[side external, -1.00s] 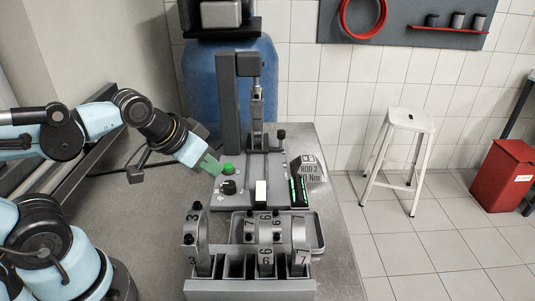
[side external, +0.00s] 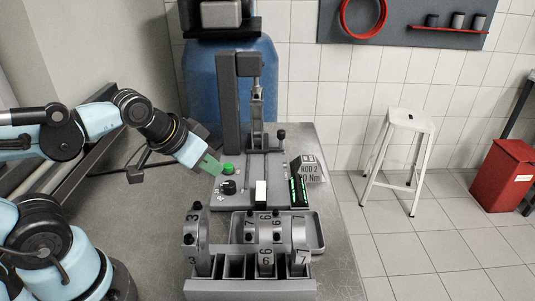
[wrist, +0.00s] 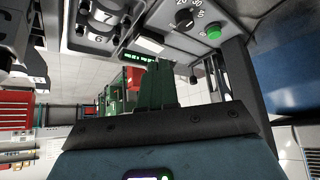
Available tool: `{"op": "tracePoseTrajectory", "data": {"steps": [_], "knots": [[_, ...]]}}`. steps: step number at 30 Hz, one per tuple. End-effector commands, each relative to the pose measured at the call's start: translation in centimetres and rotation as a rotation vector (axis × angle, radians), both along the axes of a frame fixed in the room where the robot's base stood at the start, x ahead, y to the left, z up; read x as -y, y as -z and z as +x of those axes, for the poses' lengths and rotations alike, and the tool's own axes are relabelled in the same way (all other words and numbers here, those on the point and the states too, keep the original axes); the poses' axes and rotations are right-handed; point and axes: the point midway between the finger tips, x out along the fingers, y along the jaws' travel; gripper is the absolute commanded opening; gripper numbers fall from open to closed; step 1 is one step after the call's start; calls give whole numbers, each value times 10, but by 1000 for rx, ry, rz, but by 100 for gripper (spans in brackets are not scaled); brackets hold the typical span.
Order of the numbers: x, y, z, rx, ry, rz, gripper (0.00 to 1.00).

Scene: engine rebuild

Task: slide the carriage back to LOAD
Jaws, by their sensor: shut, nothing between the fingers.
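The grey press fixture (side external: 228,100) stands on the bench with a vertical ram (side external: 257,100) over a pair of rails (side external: 262,170). A grey carriage-like block with a black-knobbed handle (side external: 281,134) sits at the back of the rails, below the ram. I cannot read a LOAD mark. My gripper (side external: 211,164), with green fingers, is shut and empty, left of the fixture beside the green button (side external: 228,169). It is apart from the handle. In the wrist view the green fingers (wrist: 155,85) point toward the fixture's front panel; the carriage is not clearly visible there.
A black dial (side external: 228,187) and a white block (side external: 261,191) are at the fixture's front. A green-lit display (side external: 299,190) and a ROD 2 sign (side external: 312,170) stand right. A rack of numbered caps (side external: 250,285) and a tray (side external: 319,235) are nearer.

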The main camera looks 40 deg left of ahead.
Motion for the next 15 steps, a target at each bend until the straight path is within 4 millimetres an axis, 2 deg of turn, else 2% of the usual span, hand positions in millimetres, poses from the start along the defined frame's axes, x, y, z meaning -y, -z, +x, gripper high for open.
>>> {"op": "tracePoseTrajectory", "data": {"steps": [15], "knots": [[0,0,0,0,0,0,2]]}}
